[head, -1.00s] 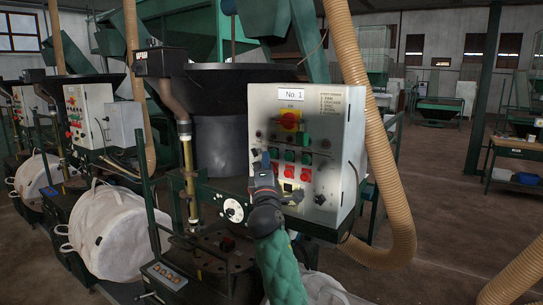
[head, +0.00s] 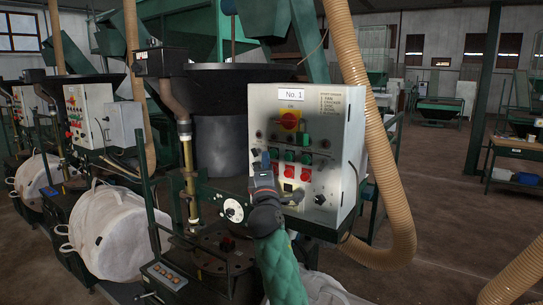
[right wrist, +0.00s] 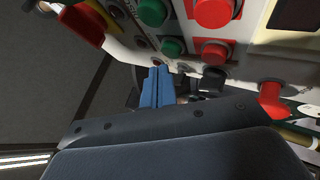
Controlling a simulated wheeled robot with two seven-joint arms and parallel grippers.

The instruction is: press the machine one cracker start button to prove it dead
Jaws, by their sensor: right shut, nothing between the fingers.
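The machine one control panel (head: 318,135) is a pale, soot-stained box with a "No. 1" sign (head: 291,93). A red and yellow rotary switch (head: 290,120) is near its top. Below are a row of green buttons (head: 289,156) and a row of red buttons (head: 289,171). I cannot read which green one is the cracker start. My right gripper (head: 265,157) is shut and empty in front of the panel's left part, beside the leftmost buttons. In the right wrist view its blue fingers (right wrist: 156,86) point toward the panel, close below a green button (right wrist: 172,47); contact cannot be told. My left gripper is out of view.
A beige ribbed hose (head: 375,150) hangs just right of the panel. A black hopper (head: 220,130) and a brass-coloured pipe (head: 188,165) stand left of it. White bulk bags (head: 108,230) are at the left. The floor at the right is mostly open.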

